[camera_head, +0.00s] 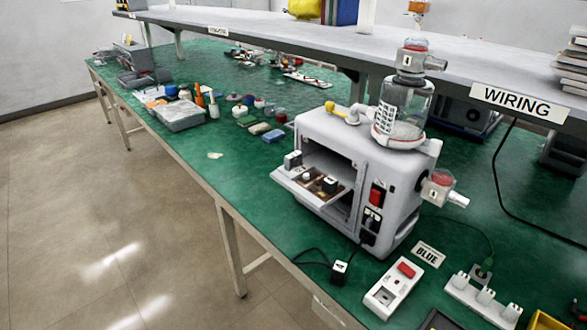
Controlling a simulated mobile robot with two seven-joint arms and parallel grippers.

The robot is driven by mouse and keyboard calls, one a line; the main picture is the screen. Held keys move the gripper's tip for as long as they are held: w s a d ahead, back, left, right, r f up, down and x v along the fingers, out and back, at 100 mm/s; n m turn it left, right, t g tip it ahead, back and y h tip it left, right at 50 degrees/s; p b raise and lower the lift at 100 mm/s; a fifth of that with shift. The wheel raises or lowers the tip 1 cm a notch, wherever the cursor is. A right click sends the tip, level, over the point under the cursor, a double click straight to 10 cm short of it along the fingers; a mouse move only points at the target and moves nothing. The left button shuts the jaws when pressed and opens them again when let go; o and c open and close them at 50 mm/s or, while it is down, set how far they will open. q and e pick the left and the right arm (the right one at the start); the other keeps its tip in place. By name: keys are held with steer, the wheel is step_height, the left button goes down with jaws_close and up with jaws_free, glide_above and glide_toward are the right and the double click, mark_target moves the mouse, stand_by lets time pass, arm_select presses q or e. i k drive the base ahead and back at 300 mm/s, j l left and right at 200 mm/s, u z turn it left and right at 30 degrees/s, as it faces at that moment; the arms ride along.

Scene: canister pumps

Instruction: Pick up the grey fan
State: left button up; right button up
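No grey fan can be made out with certainty. A light grey canister pump (407,172) stands on the green bench top, with its front compartment open and its door folded down as a shelf (290,178). Small black, white and brown parts (325,183) sit at the opening; they are too small to tell apart. A clear canister (408,104) with a grey-and-red fitting (412,55) on top stands on the pump. A similar clear fitting (438,188) is on its right side. Neither of my grippers is in view.
A raised grey shelf (300,38) with a WIRING sign runs behind. Bins and small parts crowd the far left. Green top left of the pump is partly clear.

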mark_target(291, 163)
steer(key=i+j+z, duration=0.1)
steer(key=i+j, duration=0.25)
steer(key=j, duration=0.3)
steer(key=i+j+z, duration=0.15)
steer(key=j, duration=0.15)
steer(key=i+j, duration=0.15)
steer(key=j, duration=0.2)
steer(key=i+j+z, duration=0.15)
steer(key=j, duration=0.2)
steer(key=i+j, duration=0.15)
steer(key=j, duration=0.2)
steer(key=i+j+z, duration=0.15)
steer(key=j, duration=0.2)
